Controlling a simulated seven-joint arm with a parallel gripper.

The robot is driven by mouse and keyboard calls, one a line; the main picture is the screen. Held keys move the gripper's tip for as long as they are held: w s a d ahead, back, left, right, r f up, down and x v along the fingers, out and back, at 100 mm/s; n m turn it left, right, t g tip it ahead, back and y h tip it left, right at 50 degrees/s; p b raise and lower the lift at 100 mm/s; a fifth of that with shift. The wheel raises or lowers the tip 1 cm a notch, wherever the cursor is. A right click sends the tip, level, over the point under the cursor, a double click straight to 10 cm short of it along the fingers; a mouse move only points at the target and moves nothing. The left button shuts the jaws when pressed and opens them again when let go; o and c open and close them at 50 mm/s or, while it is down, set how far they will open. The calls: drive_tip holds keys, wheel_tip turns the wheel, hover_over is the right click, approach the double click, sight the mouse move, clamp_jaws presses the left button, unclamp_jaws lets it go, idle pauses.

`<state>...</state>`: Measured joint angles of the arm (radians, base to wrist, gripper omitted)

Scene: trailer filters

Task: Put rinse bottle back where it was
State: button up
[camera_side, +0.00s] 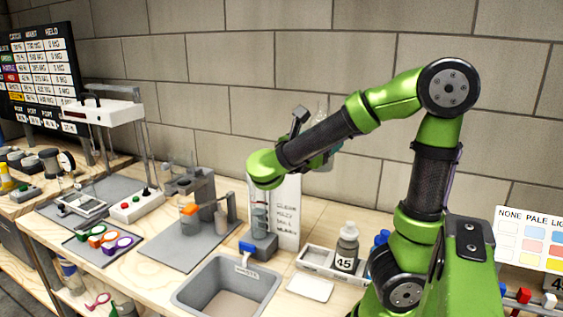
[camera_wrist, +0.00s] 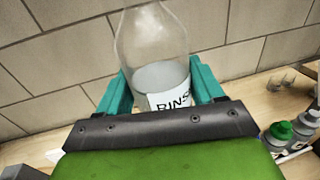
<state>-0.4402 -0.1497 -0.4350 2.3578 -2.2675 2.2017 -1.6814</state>
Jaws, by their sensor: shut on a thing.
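The rinse bottle (camera_wrist: 160,75) is a clear bottle with a white label reading "RINS", the rest cut off. It stands between the two teal fingers of my gripper (camera_wrist: 160,92) in the wrist view, and the fingers are shut on it. In the side view my gripper (camera_side: 328,148) holds the bottle (camera_side: 322,108) up in front of the block wall, above the bench. It looks roughly upright there. My arm partly hides the fingers and the bottle's lower part. Which spot the bottle came from cannot be told from these frames.
A pale tray (camera_side: 307,259) holds a grey bottle marked 45 (camera_side: 347,247); its left part looks empty. A grey bin (camera_side: 196,294) sits at the front. A white lettered panel (camera_side: 288,212) stands behind a small grey stand (camera_side: 262,243). Blue-capped bottles (camera_side: 381,240) stand close to my arm.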

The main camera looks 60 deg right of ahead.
wheel_tip(320, 180, down, 28)
idle(0.6)
drive_tip(key=o, duration=1)
drive_tip(key=shift+f, duration=0.15)
drive_tip(key=shift+o, duration=0.2)
